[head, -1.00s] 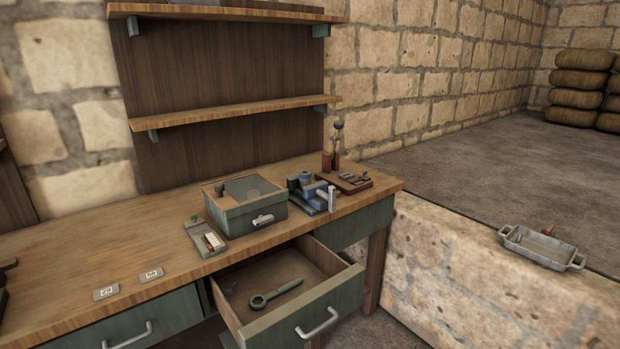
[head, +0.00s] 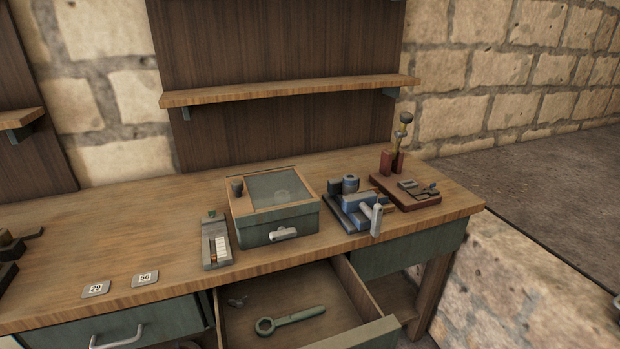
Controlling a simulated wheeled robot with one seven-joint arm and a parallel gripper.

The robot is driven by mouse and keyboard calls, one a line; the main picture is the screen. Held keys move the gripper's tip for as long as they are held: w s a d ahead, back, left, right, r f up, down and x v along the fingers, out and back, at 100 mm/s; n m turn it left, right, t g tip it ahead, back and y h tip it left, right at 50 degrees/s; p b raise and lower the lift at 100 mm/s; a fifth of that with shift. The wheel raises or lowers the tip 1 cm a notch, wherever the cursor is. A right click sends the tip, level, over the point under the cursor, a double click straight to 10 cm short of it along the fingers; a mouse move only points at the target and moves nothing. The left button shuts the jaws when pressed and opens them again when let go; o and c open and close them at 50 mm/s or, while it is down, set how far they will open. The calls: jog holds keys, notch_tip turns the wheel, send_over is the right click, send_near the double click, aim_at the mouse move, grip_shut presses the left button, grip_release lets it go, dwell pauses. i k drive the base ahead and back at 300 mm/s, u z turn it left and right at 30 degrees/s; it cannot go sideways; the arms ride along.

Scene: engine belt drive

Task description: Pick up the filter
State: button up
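I cannot tell for certain which thing is the filter. A green box (head: 262,232) with a wooden rim and a glassy top stands on the workbench, and a faint round shape shows in its top. A small dark cylinder (head: 237,187) is at the box's back left corner. A blue and grey device (head: 353,208) with a short dark cylinder on it stands right of the box. My gripper is not in view.
An open drawer (head: 350,305) below the box juts out and holds a green wrench (head: 290,319). A grey gauge-like block (head: 215,243), number tags (head: 145,279) and a red-brown tray (head: 405,191) lie on top. A shelf (head: 290,90) hangs above.

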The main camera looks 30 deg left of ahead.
aim_at(350, 182)
jog(key=u, duration=0.3)
jog(key=i, duration=0.85)
jog(key=u, duration=0.25)
